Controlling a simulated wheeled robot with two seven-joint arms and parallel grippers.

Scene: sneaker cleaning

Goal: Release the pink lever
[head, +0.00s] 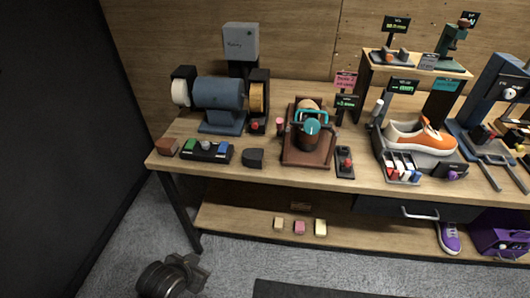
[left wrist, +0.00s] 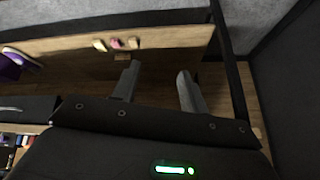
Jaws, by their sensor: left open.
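A small pink-red upright handle (head: 279,125) stands at the left edge of a brown fixture (head: 306,155) on the workbench; it looks like the pink lever, though it is small here. A teal clamp (head: 313,118) arches over a dark rounded piece on that fixture. My left gripper (head: 190,268) is low at the bottom left, below the bench top and well apart from the lever. In the left wrist view its two fingers (left wrist: 157,82) are spread with nothing between them. My right gripper is not in view.
A blue grinder (head: 218,95) stands left of the fixture. An orange-white sneaker (head: 420,135) sits to the right. The lower shelf (head: 250,240) holds small blocks (head: 299,227) and a purple shoe (head: 449,238). The bench's left leg (head: 178,210) is near my left gripper.

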